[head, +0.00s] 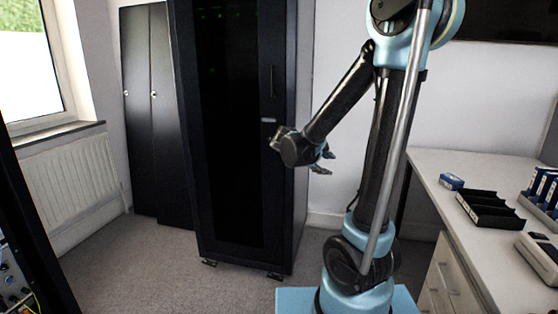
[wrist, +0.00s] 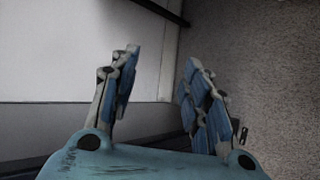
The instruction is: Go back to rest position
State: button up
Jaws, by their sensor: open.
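My gripper (head: 322,163) hangs at the end of my folded arm, in front of the right side of a tall black cabinet and the white wall beside it. In the wrist view my gripper (wrist: 160,85) shows two blue-padded fingers spread apart with nothing between them. It is open and empty. It appears clear of the cabinet in the head view, though the exact gap cannot be told.
The black cabinet (head: 225,130) stands on grey carpet (head: 150,265). A white bench (head: 470,172) at right holds a small blue box (head: 451,182), a black tray (head: 488,210) and other items. A radiator (head: 70,185) is under the window at left. Open carpet lies in front.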

jog(key=s+d+f+m+g+y, duration=0.2)
jog(key=s+d+m, duration=0.1)
jog(key=s, duration=0.4)
jog(key=s+d+f+m+g+y, duration=0.2)
jog(key=s+d, duration=0.1)
jog(key=s, duration=0.4)
jog(key=s+a+f+m+y, duration=0.2)
jog(key=s+f+m, duration=0.1)
jog(key=s, duration=0.4)
jog(key=s+a+f+m+g+y, duration=0.1)
jog(key=s+a+f+m+y, duration=0.1)
jog(key=s, duration=0.5)
jog(key=shift+a+f+m+y, duration=0.4)
jog(key=shift+f+y, duration=0.05)
jog(key=shift+y, duration=0.05)
